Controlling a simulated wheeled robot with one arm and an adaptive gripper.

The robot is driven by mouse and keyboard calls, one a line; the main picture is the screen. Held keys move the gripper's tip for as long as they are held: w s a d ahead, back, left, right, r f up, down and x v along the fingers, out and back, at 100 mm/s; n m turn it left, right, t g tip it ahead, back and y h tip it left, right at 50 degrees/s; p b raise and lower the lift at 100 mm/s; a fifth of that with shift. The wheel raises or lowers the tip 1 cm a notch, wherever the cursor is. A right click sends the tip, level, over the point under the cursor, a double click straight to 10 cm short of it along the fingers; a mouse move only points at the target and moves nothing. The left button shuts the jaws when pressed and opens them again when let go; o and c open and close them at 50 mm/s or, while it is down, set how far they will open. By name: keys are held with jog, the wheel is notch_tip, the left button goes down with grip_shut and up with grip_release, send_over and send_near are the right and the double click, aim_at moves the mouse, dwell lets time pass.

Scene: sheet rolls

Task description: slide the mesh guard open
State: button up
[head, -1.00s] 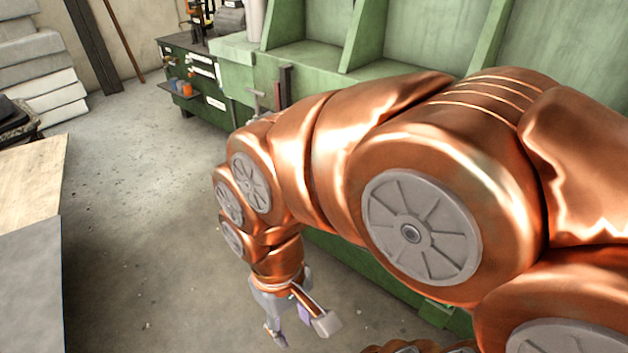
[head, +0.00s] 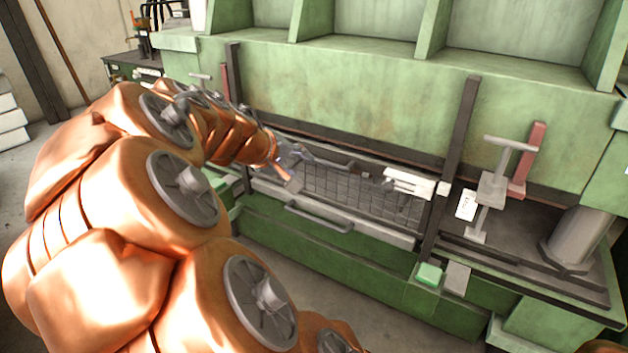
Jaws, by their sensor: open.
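The mesh guard (head: 335,190) is a dark wire grid panel across the front opening of the green machine, with a grey lower rail and a dark bar handle (head: 318,219) on its front. It spans from the left part of the opening to the dark upright post. My gripper (head: 296,157) is small and grey at the end of the copper arm, over the guard's upper left part. It is open and appears empty. I cannot tell whether it touches the guard.
A white labelled block (head: 408,184) sits at the guard's upper right. A dark upright post (head: 459,150) stands just right of the guard. Beyond it are a grey clamp-like stand (head: 490,190) and a grey cylinder (head: 582,235). A green button box (head: 429,275) is below the post.

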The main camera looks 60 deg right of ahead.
jog(key=w+d+f+n+h+b, duration=0.2)
jog(key=w+d+f+h+b, duration=0.3)
jog(key=d+b, duration=0.45)
jog(key=n+t+b, duration=0.1)
jog(key=n+b, duration=0.2)
jog(key=b, duration=0.2)
send_near(314, 161)
jog(key=x, duration=0.3)
jog(key=shift+b+x, duration=1.15)
jog(key=shift+x, duration=2.85)
grip_shut()
